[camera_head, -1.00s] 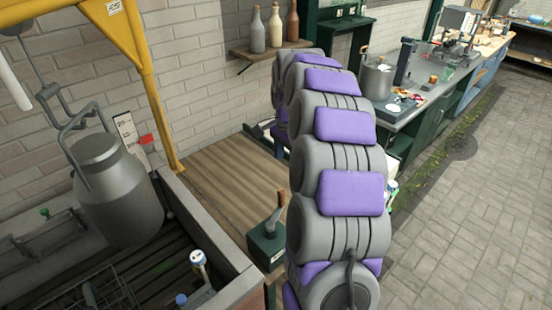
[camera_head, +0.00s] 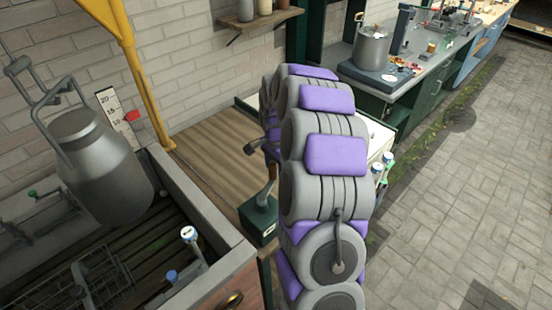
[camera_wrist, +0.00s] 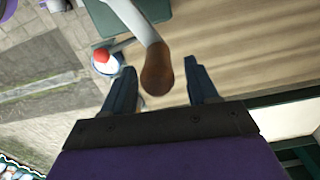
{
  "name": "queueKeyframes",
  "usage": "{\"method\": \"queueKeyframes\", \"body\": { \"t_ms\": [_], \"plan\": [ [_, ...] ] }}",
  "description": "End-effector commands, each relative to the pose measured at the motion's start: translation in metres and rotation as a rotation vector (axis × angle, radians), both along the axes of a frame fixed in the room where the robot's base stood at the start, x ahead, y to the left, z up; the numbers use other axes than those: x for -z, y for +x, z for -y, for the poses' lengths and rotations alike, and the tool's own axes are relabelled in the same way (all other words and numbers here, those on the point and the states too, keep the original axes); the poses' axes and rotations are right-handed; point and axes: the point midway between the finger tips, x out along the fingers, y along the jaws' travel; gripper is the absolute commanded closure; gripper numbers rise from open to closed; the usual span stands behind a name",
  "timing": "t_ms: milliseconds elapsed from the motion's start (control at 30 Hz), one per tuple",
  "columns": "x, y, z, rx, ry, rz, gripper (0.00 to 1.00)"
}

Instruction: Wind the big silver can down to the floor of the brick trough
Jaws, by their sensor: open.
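The big silver can (camera_head: 100,170) hangs upright from its bail over the brick trough (camera_head: 195,205), its lower part down inside the trough's walls. A number scale (camera_head: 113,110) with a red pointer (camera_head: 132,116) stands behind it. The green winch box (camera_head: 258,220) with its crank arm (camera_head: 267,187) sits on the wooden bench right of the trough. In the wrist view my gripper (camera_wrist: 163,84) is open, with the crank's brown grip (camera_wrist: 157,72) between its two fingers, not clamped. In the head view my arm hides most of the gripper.
A wire rack (camera_head: 95,280) and bottles with blue caps (camera_head: 190,240) are in the trough. A yellow post (camera_head: 130,60) stands behind. Bottles (camera_head: 378,170) stand right of my arm. A counter with a pot (camera_head: 371,47) is farther back; paving at right is clear.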

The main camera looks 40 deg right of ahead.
Motion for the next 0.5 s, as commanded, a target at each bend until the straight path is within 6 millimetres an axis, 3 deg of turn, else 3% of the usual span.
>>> {"method": "queueKeyframes", "body": {
  "t_ms": [167,433,500],
  "plan": [
    [0.008,0.001,-0.007,-0.003,-0.007,0.003,0.42],
    [0.012,0.0,0.003,-0.001,0.003,0.001,0.42],
    [0.013,0.0,0.005,-0.002,0.006,0.001,0.46]
  ]
}}
